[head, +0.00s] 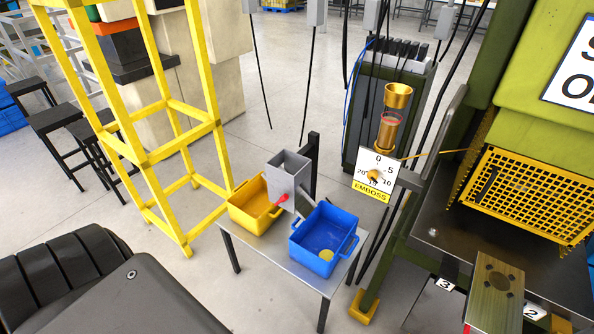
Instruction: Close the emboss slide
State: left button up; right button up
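A white dial plate (375,172) labelled EMBOSS, with a numbered scale and a brass knob (375,176), is mounted beside the green press at centre right. A brass and glass cup (389,118) stands just above it. A brass-coloured block (496,292) with a dark round centre lies at the front edge of the press bed, cut off by the bottom of the view. I cannot tell whether this block is the emboss slide, or whether it is open or closed. Neither of my grippers is in view.
A small grey table (262,262) holds a yellow bin (250,209), a blue bin (317,246) with a round yellow piece inside, and a grey chute box (287,175) with a red handle. A yellow mesh guard (515,196) fronts the press. A yellow frame (135,146) stands left.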

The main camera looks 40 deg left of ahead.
aim_at(495, 299)
jog(key=z, duration=1.1)
jog(key=k, duration=1.15)
jog(key=u, duration=1.15)
jog(key=i, duration=0.5)
jog(key=u, duration=0.05)
